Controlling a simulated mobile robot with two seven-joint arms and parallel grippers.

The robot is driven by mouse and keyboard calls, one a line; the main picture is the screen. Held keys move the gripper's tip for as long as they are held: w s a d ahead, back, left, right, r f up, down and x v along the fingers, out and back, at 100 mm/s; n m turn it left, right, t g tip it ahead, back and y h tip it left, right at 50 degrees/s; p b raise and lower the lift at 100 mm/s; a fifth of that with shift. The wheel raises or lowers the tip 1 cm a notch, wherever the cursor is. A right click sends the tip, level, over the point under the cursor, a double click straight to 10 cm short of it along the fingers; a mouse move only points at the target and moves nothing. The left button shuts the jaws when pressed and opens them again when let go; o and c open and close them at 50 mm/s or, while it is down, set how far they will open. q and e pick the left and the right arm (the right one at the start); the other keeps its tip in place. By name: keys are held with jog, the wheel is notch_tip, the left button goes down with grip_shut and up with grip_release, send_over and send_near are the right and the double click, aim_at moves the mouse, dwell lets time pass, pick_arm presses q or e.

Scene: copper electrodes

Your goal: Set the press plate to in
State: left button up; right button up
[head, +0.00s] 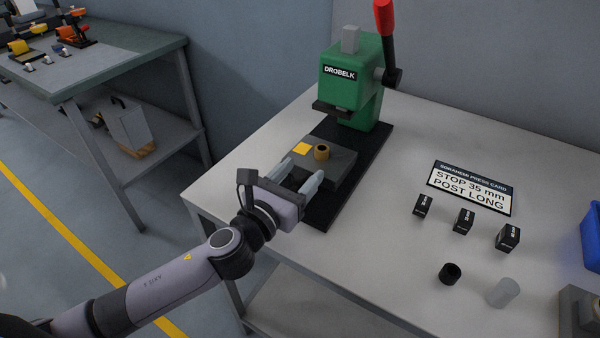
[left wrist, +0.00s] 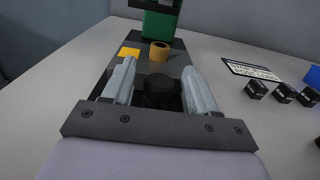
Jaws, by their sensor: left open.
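The press plate (head: 338,166) is a dark grey slab lying on the black base, pulled out in front of the green press (head: 350,75). It carries a yellow square (head: 301,148) and a copper-coloured ring (head: 322,152). My left gripper (head: 297,177) is open at the plate's near edge. In the left wrist view, a black knob (left wrist: 159,92) sits between the open fingers, with the copper ring (left wrist: 159,51) beyond it. I cannot tell whether the fingers touch the knob or the plate. My right gripper is not in view.
The press lever has a red handle (head: 384,16). To the right are a stop card (head: 471,188), several small black blocks (head: 464,221), a black cylinder (head: 450,273) and a translucent cylinder (head: 503,292). A blue bin (head: 591,236) is at the right edge. The table between is clear.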

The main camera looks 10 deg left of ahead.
pick_arm(q)
jog(key=v, duration=0.5)
jog(key=shift+s+a, duration=0.15)
jog(key=shift+s, duration=0.2)
jog(key=shift+s+a, duration=0.15)
jog(key=shift+s, duration=0.25)
jog(key=shift+r, duration=0.1)
